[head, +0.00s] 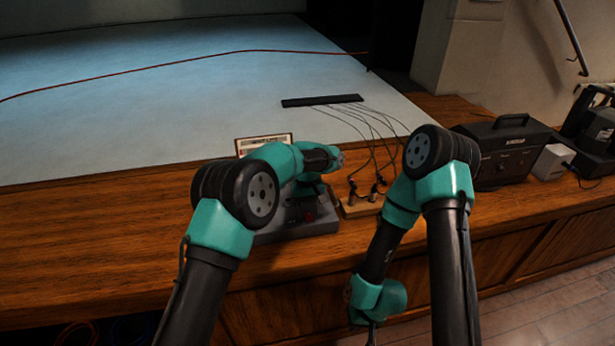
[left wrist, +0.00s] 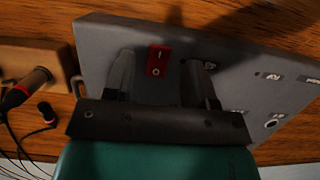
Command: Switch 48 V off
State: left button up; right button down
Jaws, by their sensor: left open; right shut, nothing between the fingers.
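The grey mixing desk (head: 285,236) sits on the wooden stage edge, mostly covered by my left arm in the head view. A small red rocker switch (head: 309,217) is on its panel. In the left wrist view the switch (left wrist: 157,60) shows a line mark and a circle mark; which side is pressed in I cannot tell. My left gripper (left wrist: 158,74) is open over the panel, one finger on each side of the switch, with a gap to each. Whether the fingertips touch the panel is unclear. My right gripper (head: 371,334) hangs low in front of the stage edge, away from the desk.
A wooden block (head: 360,208) with plugged cables stands right of the desk. Its cables run back to a black strip (head: 322,100). A framed card (head: 264,143) stands behind the desk. A black case (head: 503,150) is at right. The wood at left is clear.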

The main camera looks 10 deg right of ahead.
pick_arm(q)
jog(key=v, duration=1.5)
jog(key=shift+r, duration=0.3)
jog(key=shift+a, duration=0.1)
